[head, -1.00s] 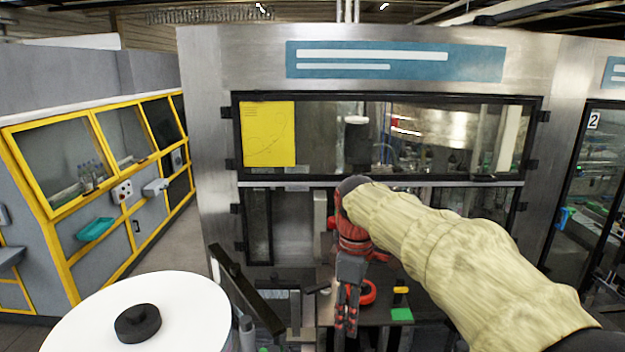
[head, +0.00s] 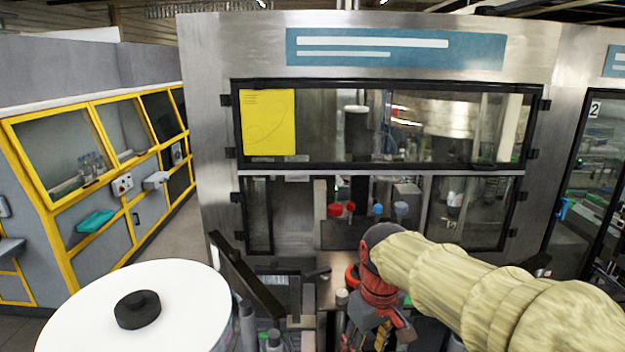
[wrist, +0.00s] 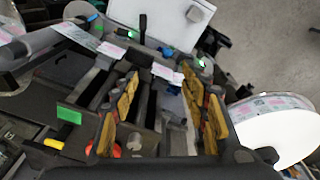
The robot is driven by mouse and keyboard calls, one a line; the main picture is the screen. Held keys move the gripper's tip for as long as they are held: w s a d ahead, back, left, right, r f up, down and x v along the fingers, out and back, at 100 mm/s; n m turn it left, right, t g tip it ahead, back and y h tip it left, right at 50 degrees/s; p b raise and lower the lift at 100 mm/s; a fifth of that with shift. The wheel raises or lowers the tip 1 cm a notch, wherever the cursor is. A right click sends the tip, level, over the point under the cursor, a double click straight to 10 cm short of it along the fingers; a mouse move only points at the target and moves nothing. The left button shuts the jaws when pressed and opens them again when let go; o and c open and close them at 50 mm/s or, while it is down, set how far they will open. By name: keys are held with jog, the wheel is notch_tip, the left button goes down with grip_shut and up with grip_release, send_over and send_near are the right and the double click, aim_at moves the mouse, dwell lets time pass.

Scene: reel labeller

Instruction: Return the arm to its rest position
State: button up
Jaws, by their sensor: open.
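My arm, in a pale cream sleeve (head: 470,290), reaches in from the lower right of the head view. It ends in a red and dark wrist. My gripper (head: 372,335) points down at the bottom edge of the head view, in front of the machine's lower bench, and its tips are partly cut off there. In the wrist view my gripper (wrist: 163,118) has its two yellow-padded fingers wide apart, with nothing between them. Machine parts lie below the gap.
A large white reel (head: 70,310) with a black hub stands at lower left; it also shows in the wrist view (wrist: 275,130). The steel labeller cabinet (head: 215,110) fills the middle. A dark slanted panel (head: 245,290) stands left of my gripper. Yellow-framed cabinets (head: 85,245) line the left, beside open floor.

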jog(key=s+d+f+m+t+b, duration=0.2)
jog(key=s+d+f+b, duration=0.2)
jog(key=s+f+b, duration=0.5)
jog(key=s+d+f+m+t+b, duration=0.2)
jog(key=s+d+f+m+b, duration=0.1)
jog(key=s+f+b, duration=0.6)
jog(key=shift+d+f+b, duration=0.35)
jog(key=shift+d+b, duration=0.15)
jog(key=shift+d, duration=0.05)
jog(key=shift+s, duration=0.1)
